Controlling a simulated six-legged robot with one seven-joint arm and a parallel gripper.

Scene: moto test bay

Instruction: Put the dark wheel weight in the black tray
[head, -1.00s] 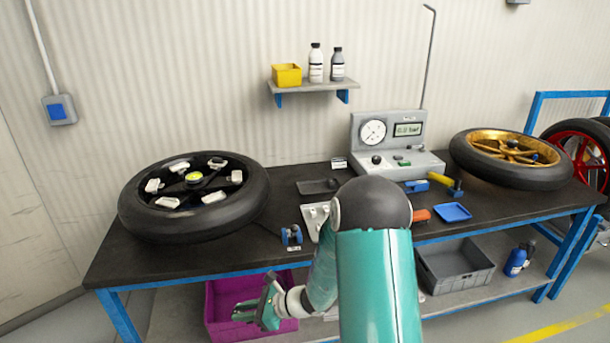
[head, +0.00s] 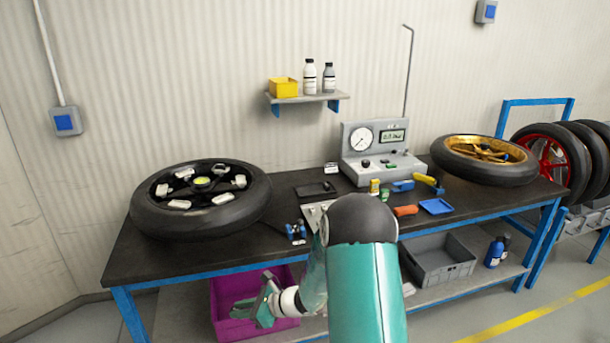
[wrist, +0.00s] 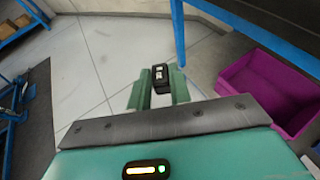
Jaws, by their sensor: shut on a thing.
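A small dark block with pale marks, which looks like the dark wheel weight (wrist: 160,79), sits between the fingertips of my gripper (wrist: 157,88) in the wrist view. The gripper is shut on it. In the head view my gripper (head: 253,309) is low, in front of the bench, over the magenta bin, well below the benchtop; the weight cannot be made out there. The black tray (head: 303,191) lies on the bench behind my arm, left of the gauge unit. A small dark shape shows at its right side.
The wheel with pale blocks (head: 200,200) fills the bench's left end. A blue fixture (head: 296,231) and pale plate stand before the tray. The gauge unit (head: 382,165) and gold-rimmed wheel (head: 484,160) are to the right. The magenta bin (head: 226,325) is under the bench edge.

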